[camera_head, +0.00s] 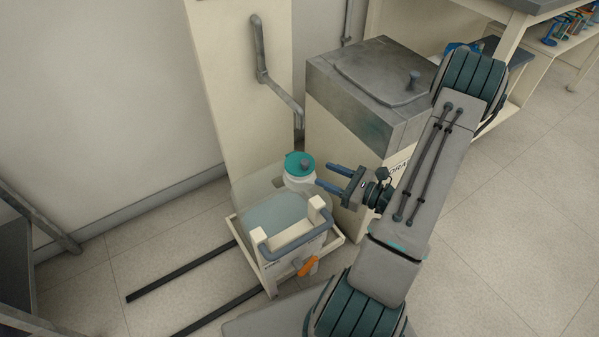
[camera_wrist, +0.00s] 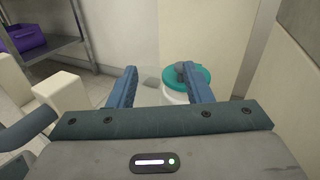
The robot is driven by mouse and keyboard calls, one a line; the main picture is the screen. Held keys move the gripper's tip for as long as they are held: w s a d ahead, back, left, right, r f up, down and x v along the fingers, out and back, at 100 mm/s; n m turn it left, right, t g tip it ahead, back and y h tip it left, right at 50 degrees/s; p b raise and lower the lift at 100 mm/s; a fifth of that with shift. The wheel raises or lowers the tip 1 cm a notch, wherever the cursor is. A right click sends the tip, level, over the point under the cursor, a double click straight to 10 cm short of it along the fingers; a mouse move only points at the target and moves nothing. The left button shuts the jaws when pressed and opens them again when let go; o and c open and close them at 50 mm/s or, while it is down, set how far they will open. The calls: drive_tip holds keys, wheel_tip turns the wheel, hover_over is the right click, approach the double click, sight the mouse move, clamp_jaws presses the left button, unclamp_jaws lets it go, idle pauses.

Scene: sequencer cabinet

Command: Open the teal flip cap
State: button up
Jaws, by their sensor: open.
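The teal flip cap (camera_head: 300,164) sits flat on top of a white bottle neck (camera_head: 299,184), and a grey knob shows on it. The cap looks closed. My gripper (camera_head: 325,177) is open and empty, with its two blue fingers pointing left towards the cap. In the head view the fingertips are just right of the cap, and one finger overlaps the neck's edge. In the wrist view the cap (camera_wrist: 203,78) lies beyond the right finger, which hides part of it and of the neck. I cannot tell whether a finger touches it.
A translucent container on a cream cart (camera_head: 290,250) with a grey handle and orange valve stands below. A tall cream panel with a grey pipe (camera_head: 280,95) rises behind, and a grey-topped cabinet (camera_head: 370,85) stands to the right. A shelf with a purple bin (camera_wrist: 25,36) is at far left.

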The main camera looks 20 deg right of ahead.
sight(299, 165)
wheel_tip(299, 165, down, 4)
drive_tip(key=d+m+t+h+b, duration=0.1)
drive_tip(key=d+m+t+h, duration=0.1)
drive_tip(key=d, duration=0.1)
drive_tip(key=b+x, duration=0.2)
drive_tip(key=x, duration=0.5)
drive_tip(key=b+x, duration=0.1)
drive_tip(key=x, duration=0.6)
drive_tip(key=shift+s+a+b, duration=0.2)
drive_tip(key=shift+b, duration=0.15)
clamp_jaws()
